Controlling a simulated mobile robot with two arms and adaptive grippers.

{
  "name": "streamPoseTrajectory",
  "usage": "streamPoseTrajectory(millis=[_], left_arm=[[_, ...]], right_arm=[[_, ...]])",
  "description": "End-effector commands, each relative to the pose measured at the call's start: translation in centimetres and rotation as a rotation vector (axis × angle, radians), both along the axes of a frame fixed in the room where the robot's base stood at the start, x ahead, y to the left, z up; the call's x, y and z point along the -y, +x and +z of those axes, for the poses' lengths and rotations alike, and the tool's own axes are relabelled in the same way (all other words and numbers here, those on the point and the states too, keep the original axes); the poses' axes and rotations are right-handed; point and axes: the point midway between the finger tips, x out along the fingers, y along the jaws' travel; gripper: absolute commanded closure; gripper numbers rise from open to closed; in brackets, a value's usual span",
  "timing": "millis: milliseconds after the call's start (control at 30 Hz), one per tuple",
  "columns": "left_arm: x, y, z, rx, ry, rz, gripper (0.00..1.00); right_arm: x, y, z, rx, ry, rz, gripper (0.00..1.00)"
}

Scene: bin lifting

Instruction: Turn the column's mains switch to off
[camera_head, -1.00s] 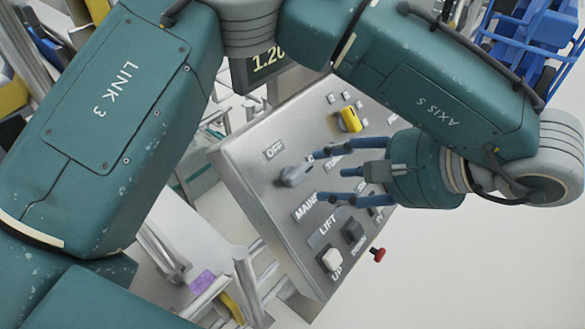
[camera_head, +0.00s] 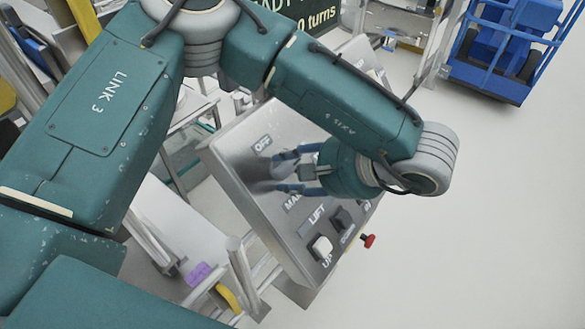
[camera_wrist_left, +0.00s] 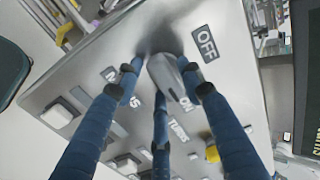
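The mains switch is a grey lever knob (camera_wrist_left: 170,78) on the tilted grey control panel (camera_head: 230,160). In the wrist view its long body runs toward the ON label, with the OFF label (camera_wrist_left: 205,43) above right. My left gripper (camera_head: 280,174) is at the panel, its blue fingers reaching down around the knob. In the wrist view the left gripper (camera_wrist_left: 160,75) has a finger on each side of the knob and a third below; it looks open, and contact is unclear. In the head view the fingers mostly hide the knob. My right gripper is not in view.
A white UP button (camera_head: 322,248) and a dark button (camera_head: 343,218) sit low on the panel. A red knob (camera_head: 368,240) juts from its edge. A yellow knob (camera_wrist_left: 212,153) is near the fingers. A blue cart (camera_head: 490,75) stands back right. Floor at right is clear.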

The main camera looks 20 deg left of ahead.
Motion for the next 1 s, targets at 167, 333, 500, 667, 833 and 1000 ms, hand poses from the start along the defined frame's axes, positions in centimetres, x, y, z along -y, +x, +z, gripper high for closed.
streamPoseTrajectory(millis=[167,333,500,667,833,1000], left_arm=[[0.0,0.0,0.0,0.0,0.0,0.0,0.97],[0.0,0.0,0.0,0.003,-0.002,0.003,0.98],[0.1,0.0,-0.2,0.03,-0.013,0.028,0.98],[0.1,0.1,-0.3,0.092,-0.034,0.081,0.98],[0.1,0.2,-0.4,0.19,-0.07,0.168,0.98],[0.1,0.3,-0.3,0.307,-0.113,0.272,0.98]], right_arm=[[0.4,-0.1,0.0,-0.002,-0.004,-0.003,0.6],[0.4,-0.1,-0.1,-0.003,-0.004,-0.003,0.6],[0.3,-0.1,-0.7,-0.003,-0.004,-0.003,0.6],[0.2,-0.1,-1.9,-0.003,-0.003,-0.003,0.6],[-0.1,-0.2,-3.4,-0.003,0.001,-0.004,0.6],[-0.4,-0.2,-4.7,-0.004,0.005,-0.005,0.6]])
